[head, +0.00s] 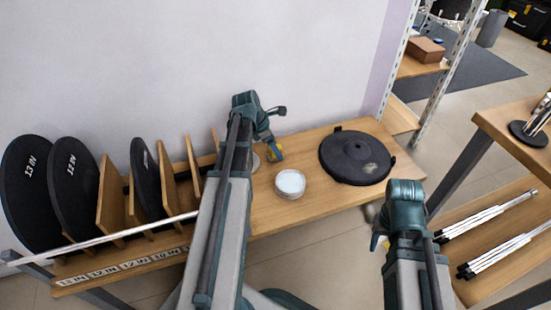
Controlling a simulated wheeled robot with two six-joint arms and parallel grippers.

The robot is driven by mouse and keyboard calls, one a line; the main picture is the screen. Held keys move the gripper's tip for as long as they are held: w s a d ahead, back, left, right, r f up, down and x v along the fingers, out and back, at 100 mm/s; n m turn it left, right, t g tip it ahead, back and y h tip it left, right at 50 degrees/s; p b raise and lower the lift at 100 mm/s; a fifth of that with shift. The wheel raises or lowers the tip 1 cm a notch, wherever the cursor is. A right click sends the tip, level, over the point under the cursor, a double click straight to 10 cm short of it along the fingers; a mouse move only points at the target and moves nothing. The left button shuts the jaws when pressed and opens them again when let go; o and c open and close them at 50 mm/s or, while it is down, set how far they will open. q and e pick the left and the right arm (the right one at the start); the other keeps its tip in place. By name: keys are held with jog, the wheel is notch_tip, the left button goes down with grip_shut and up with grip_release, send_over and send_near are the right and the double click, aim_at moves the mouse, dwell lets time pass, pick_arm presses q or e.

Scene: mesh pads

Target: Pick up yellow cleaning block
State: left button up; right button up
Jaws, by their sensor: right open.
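A small yellow block (277,156) with a blue part on it sits near the back of the wooden bench, by the wall. My left arm reaches up across the bench, and its gripper (272,118) is above and just left of the block, apparently clear of it. Its fingers are too small and turned away to tell open from shut. My right gripper (378,238) is at the lower right, in front of the bench edge, well away from the block. It is open and empty, partly hidden by its own wrist.
A round white-topped tin (290,184) and a large black disc (355,157) lie on the wooden bench (262,210). Several black discs (75,188) stand between wooden dividers (112,198) at left. A metal shelf (418,65) and another table (505,120) are at right.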

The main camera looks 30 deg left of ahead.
pick_arm(q)
jog(key=shift+w+d+f, duration=0.1)
jog(key=shift+f, duration=0.35)
jog(key=shift+r, duration=0.15)
pick_arm(e)
jog(key=shift+f, duration=0.35)
pick_arm(q)
grip_shut()
pick_arm(e)
jog(key=shift+r, duration=0.1)
pick_arm(q)
notch_tip(320, 180, up, 10)
jog(key=p, duration=1)
pick_arm(e)
notch_tip(320, 180, up, 10)
